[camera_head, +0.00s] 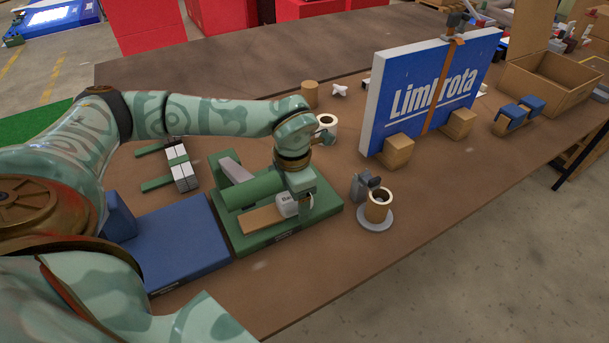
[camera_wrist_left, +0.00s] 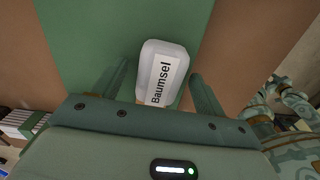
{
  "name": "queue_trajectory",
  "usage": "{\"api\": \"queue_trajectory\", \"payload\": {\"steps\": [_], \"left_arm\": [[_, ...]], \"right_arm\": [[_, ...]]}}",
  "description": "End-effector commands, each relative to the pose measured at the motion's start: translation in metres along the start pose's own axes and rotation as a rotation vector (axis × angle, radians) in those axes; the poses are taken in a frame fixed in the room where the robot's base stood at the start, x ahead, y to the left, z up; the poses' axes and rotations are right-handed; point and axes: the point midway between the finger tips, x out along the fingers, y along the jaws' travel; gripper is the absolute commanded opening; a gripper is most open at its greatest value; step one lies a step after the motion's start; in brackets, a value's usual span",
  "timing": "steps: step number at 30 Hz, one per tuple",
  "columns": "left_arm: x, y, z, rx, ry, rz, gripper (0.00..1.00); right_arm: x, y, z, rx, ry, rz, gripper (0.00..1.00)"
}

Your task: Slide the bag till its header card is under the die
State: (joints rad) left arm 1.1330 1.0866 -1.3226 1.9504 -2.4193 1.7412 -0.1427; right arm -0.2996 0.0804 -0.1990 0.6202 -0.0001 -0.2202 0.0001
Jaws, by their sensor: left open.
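A small white bag (camera_wrist_left: 165,62) labelled "Baumsel" lies on a green base. In the head view the bag (camera_head: 287,206) is partly hidden by my left gripper (camera_head: 298,207). In the left wrist view my left gripper (camera_wrist_left: 160,78) is open, with one finger on each side of the bag; I cannot tell whether they touch it. A green fixture (camera_head: 328,205) carries a thick green cylinder (camera_head: 252,192) and a flat tan piece (camera_head: 250,219) beside the bag. The die and the header card cannot be told apart clearly. My right gripper is not in view.
A blue block (camera_head: 180,245) adjoins the fixture at left. A blue sign (camera_head: 405,105) stands behind on wooden blocks.

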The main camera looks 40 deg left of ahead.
Motion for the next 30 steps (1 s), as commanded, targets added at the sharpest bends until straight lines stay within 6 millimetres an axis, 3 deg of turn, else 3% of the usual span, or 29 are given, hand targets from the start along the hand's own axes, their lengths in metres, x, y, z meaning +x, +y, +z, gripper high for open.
{"api": "queue_trajectory", "payload": {"steps": [4, 7, 15, 21, 30], "left_arm": [[-0.007, 0.0, 0.0, 0.0, -0.002, 0.001, 0.72], [-0.023, 0.0, 0.001, 0.0, -0.003, 0.002, 0.72], [-0.097, 0.001, 0.001, -0.001, -0.007, 0.003, 0.72], [-0.141, 0.0, 0.0, 0.001, -0.004, 0.002, 0.72], [-0.163, 0.0, 0.0, 0.0, 0.0, -0.001, 0.72]], "right_arm": [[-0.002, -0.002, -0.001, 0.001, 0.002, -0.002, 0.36], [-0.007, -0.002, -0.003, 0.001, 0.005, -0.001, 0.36], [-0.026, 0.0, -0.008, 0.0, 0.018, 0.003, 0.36], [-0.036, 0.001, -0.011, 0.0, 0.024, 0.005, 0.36], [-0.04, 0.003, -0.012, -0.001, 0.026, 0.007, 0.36]]}}
